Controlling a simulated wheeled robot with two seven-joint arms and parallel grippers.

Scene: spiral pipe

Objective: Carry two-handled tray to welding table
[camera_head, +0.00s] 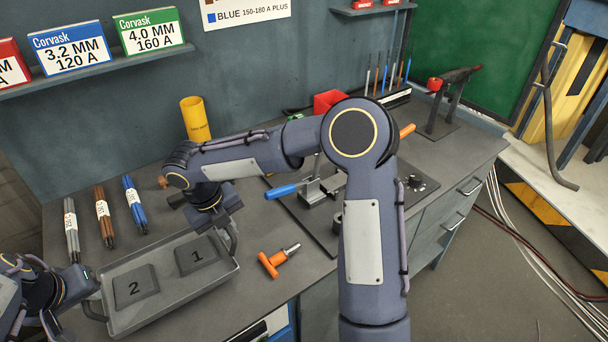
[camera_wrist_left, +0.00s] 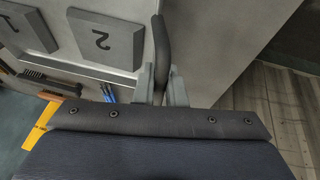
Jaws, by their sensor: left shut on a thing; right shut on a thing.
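The grey two-handled tray (camera_head: 168,266) is at the front left of the grey worktop (camera_head: 310,262); I cannot tell whether it touches the surface. It holds two dark square plates, marked 1 (camera_head: 197,256) and 2 (camera_head: 136,287). My left gripper (camera_head: 90,290) is at the tray's left handle (camera_head: 91,312). In the left wrist view, its fingers (camera_wrist_left: 160,88) are closed around the dark handle bar (camera_wrist_left: 162,42), beside plate 2 (camera_wrist_left: 105,40). My right gripper (camera_head: 228,226) is shut on the right handle (camera_head: 234,240), its fingers partly hidden by my wrist.
Electrode bundles in grey (camera_head: 72,228), brown (camera_head: 105,216) and blue (camera_head: 135,204) lie behind the tray. An orange-handled tool (camera_head: 277,261) lies close to its right.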

